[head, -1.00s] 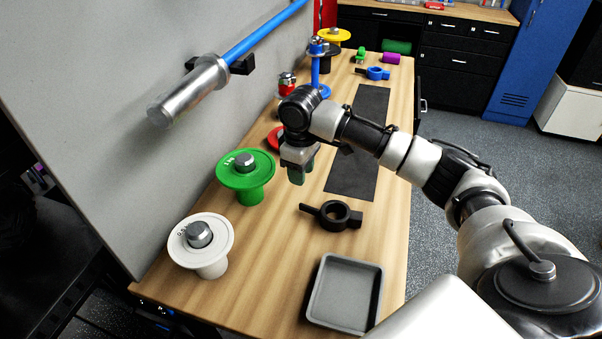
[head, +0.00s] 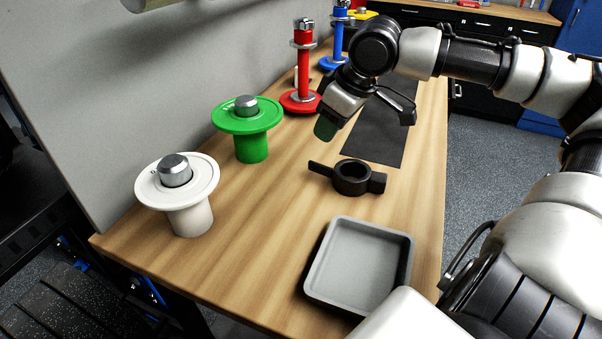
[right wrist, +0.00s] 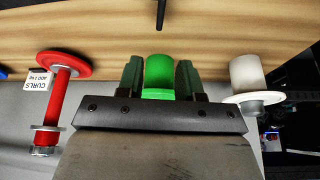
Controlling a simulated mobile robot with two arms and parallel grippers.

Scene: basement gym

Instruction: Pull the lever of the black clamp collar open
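The black clamp collar (head: 352,178) lies flat on the wooden bench, with its ring facing up. Its lever (head: 320,169) points left, and a block sticks out on the right of the ring. In the right wrist view, a thin black piece, probably the lever (right wrist: 161,14), shows at the top edge. My right gripper (head: 326,128) is tilted above the bench, just behind the lever and apart from it. In the right wrist view its two green-padded fingers (right wrist: 159,66) are spread and hold nothing; the green stand shows behind the gap. My left gripper is out of view.
A grey tray (head: 320,278) sits in front of the collar. A white stand (head: 190,218) and a green stand (head: 251,147) are on the left, with a red stand (head: 304,65) behind. A dark mat (head: 378,143) lies behind the collar. Bench around the collar is clear.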

